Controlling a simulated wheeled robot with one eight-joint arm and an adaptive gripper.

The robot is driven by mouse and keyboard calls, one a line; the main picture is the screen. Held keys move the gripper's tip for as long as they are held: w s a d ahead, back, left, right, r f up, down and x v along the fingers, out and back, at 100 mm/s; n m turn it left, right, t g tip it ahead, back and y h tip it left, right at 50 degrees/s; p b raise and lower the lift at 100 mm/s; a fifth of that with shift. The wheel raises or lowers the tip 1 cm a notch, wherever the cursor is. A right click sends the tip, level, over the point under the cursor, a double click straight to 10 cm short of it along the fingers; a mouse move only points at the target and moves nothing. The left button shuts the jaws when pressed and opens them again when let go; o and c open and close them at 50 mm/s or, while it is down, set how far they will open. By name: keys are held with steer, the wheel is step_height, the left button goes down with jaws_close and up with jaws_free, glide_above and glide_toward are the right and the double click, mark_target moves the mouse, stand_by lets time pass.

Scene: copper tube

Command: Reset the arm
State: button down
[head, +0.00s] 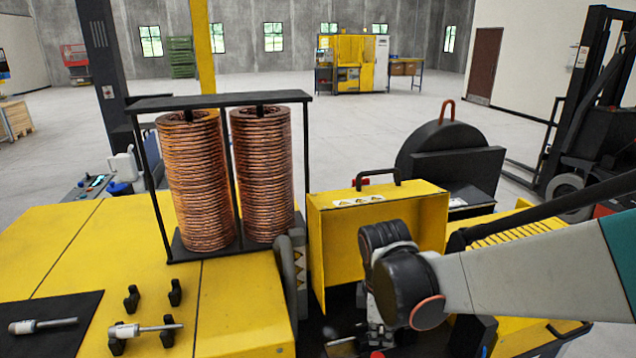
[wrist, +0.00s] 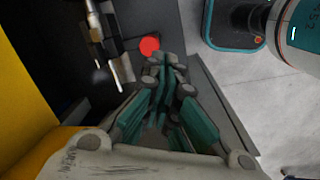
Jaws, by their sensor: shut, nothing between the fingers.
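My gripper (wrist: 165,68) points away from the wrist camera, its teal and grey fingers together and empty. A round red part (wrist: 149,46) lies just left of the fingertips in that view; I cannot tell whether they touch. In the head view my white, teal and black arm reaches in from the right, in front of the yellow machine (head: 130,232). The gripper is mostly hidden there by the arm's dark joint. Two copper tube coils (head: 195,182) (head: 262,170) stand upright side by side in a black frame on the machine, apart from the arm.
A yellow cover with a black handle (head: 376,230) stands close behind the arm. A metal tool (head: 42,325) lies on a dark mat at the left. Another tool (head: 145,330) rests on black holders. A forklift (head: 597,125) stands at the right. Open floor lies behind the machine.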

steer(key=s+d+r+m+t+b, duration=0.1)
steer(key=s+d+m+t+b, duration=0.4)
steer(key=s+m+b, duration=0.4)
steer(key=shift+s+d+r+m+t+y, duration=0.3)
steer(key=shift+s+m+t, duration=0.65)
steer(key=shift+m, duration=2.45)
steer(key=shift+s+f+g, duration=0.15)
steer(key=shift+s+g, duration=0.1)
